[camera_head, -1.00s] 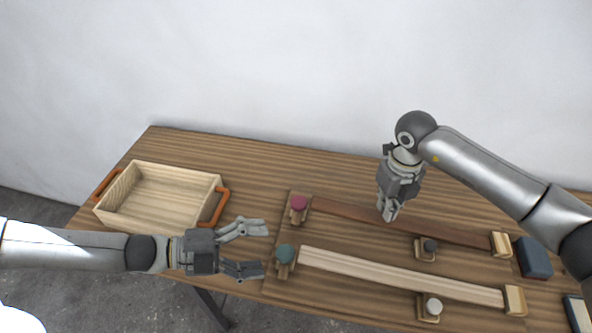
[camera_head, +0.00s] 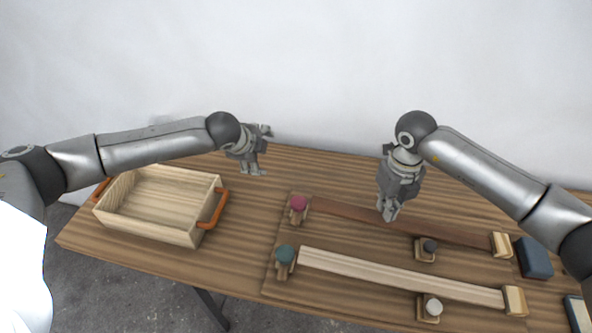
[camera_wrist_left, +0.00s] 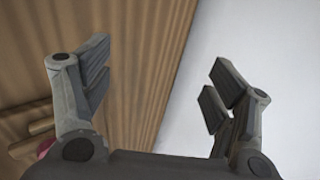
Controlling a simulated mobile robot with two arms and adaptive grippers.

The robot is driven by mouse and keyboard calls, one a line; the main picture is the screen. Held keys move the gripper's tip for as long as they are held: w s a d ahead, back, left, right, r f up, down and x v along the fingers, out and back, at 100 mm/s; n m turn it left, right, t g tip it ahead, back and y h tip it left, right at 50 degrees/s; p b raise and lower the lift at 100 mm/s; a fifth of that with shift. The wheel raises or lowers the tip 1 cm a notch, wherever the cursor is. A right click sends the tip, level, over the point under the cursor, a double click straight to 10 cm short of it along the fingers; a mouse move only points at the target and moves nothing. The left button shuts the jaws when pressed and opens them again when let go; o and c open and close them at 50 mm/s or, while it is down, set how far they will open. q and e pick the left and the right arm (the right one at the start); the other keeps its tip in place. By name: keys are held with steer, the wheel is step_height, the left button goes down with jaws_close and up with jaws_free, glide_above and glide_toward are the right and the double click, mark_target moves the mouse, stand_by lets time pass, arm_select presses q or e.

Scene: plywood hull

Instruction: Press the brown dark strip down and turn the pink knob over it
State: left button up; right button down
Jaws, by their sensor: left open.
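The brown dark strip (camera_head: 345,211) lies along the back of the board, from the pink knob at its left end to a wooden end block at its right. The pink knob (camera_head: 298,203) stands on a small wooden block; whether that block overlaps the strip is too small to tell. A bit of the pink knob shows at the lower left of the left wrist view (camera_wrist_left: 46,146). My left gripper (camera_head: 260,152) is open and empty above the table's back edge, up and left of the knob. My right gripper (camera_head: 389,214) points down at the strip with fingers together, seemingly touching it.
A pale strip (camera_head: 400,277) lies in front, with a teal knob (camera_head: 285,254) at its left end. A dark knob (camera_head: 429,246) and a white knob (camera_head: 433,307) stand along the strips. A wooden tray (camera_head: 150,228) with orange handles is at left. A blue block (camera_head: 534,258) is at right.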

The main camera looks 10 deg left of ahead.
arm_select(q)
steer(key=a+r+n+g+y, duration=0.2)
steer(key=a+r+n+y, duration=0.1)
step_height(320, 180, up, 3)
steer(key=m+g+h, duration=0.2)
steer(key=m+g, duration=0.3)
steer(key=g, duration=0.1)
glide_above(296, 204)
step_height(296, 204, down, 12)
steer(key=shift+r, duration=0.2)
